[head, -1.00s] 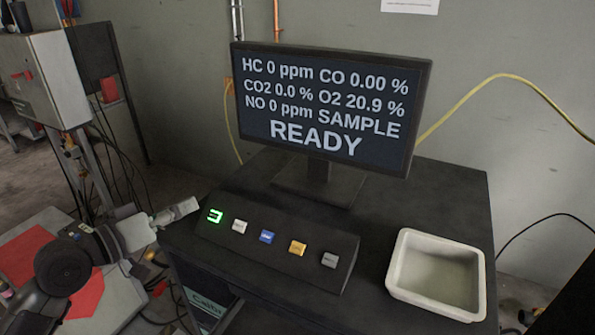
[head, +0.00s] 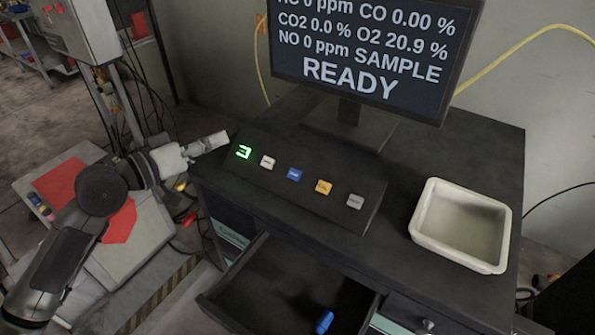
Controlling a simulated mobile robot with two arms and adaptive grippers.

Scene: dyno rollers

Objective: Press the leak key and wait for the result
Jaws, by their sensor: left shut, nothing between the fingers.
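A dark key panel (head: 300,188) lies on the black cabinet top. The key labels are too small to read. The monitor (head: 375,50) behind reads READY and SAMPLE, with CO2 0.0 % and O2 20.9 %; its top is cut off. My left gripper (head: 222,139) is shut and empty, at the panel's left end beside the lit digit, apart from the keys. My right gripper does not show.
A white tray (head: 430,239) stands on the right of the cabinet top. An open drawer (head: 262,285) below the panel holds a blue object (head: 324,321). A grey cart with a red mat (head: 62,182) stands at the left.

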